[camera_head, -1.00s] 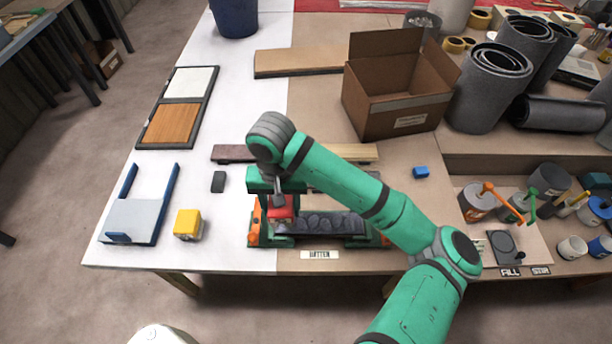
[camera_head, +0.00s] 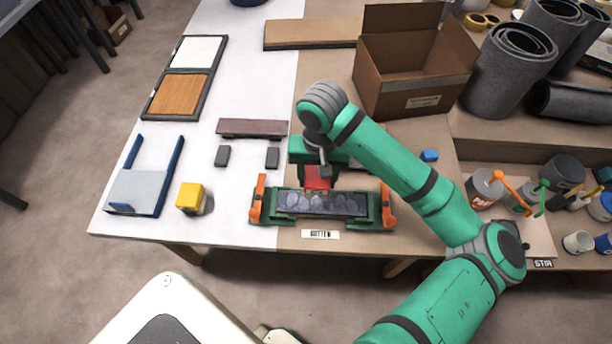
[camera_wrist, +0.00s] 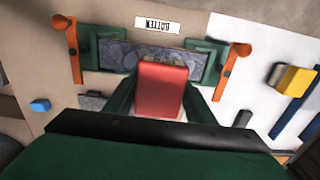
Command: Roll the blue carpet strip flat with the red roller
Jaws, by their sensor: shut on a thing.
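The red roller (camera_head: 318,178) shows as a red block between the fingers of my gripper (camera_head: 316,168). In the wrist view the red roller (camera_wrist: 162,88) sits between two green fingers, shut on its sides. The carpet strip (camera_head: 335,204) looks dark grey-blue with rounded bumps along it. It lies in a green frame (camera_head: 283,222) with an orange clamp at each end (camera_head: 257,200). The roller is over the strip's rear edge, near its middle; I cannot tell whether it touches. In the wrist view it hides part of the strip (camera_wrist: 118,54).
A label (camera_head: 320,234) lies in front of the frame. A yellow block (camera_head: 190,196) and a blue-sided grey tray (camera_head: 140,190) stand left. Two small dark blocks (camera_head: 222,156) and a dark plank (camera_head: 252,128) lie behind. An open cardboard box (camera_head: 415,75) stands at back right.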

